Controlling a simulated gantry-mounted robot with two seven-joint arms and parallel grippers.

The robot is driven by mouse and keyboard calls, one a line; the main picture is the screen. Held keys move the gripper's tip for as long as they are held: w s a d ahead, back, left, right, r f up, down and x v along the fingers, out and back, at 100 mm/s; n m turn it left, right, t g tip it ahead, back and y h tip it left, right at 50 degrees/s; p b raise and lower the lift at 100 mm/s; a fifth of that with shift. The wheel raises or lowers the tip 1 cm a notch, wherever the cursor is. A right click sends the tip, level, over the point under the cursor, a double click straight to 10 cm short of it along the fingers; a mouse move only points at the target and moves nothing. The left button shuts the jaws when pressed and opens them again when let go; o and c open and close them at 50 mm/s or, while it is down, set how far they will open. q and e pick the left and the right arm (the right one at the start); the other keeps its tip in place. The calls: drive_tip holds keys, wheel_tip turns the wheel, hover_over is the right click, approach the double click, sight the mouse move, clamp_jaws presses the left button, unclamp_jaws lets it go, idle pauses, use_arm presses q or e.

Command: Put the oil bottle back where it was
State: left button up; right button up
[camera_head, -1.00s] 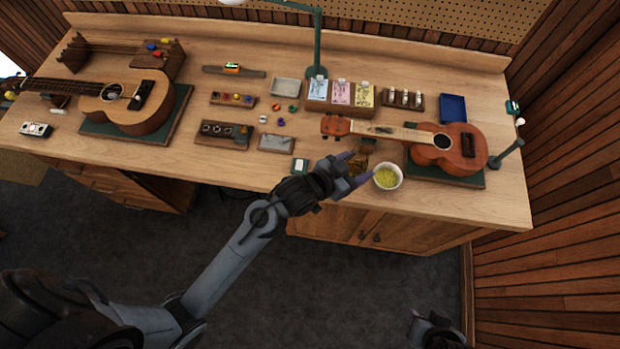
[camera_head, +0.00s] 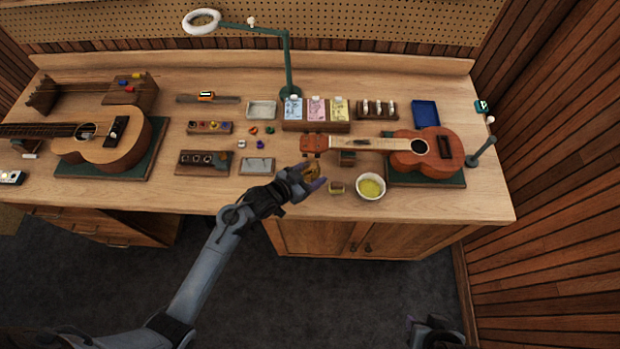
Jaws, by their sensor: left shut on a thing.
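The oil bottle (camera_head: 313,170) is a small amber shape at the fingers of my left gripper (camera_head: 311,179), near the bench's front edge. The gripper is shut on it and covers part of it. A white bowl (camera_head: 358,191) with yellow-green contents stands to the right of the gripper, apart from it. A small brown and yellowish piece (camera_head: 337,187) lies between the gripper and the bowl. My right gripper (camera_head: 427,322) is low at the bottom of the view, away from the bench. Its jaw opening is unclear.
A ukulele (camera_head: 418,155) lies on a green mat at the right, its neck reaching left behind the bowl. A larger instrument (camera_head: 103,150) lies at the left. Trays, small parts and a card holder (camera_head: 315,126) stand behind. A lamp (camera_head: 288,70) rises at the back.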

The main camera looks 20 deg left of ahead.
sight(310, 181)
use_arm(q)
drive_tip(key=shift+w+a+f, duration=0.15)
drive_tip(key=shift+f, duration=0.1)
wheel_tip(310, 181, down, 3)
drive_tip(key=shift+r, duration=0.1)
drive_tip(key=shift+f, duration=0.45)
drive_tip(key=shift+f, duration=0.1)
drive_tip(key=o, duration=1.2)
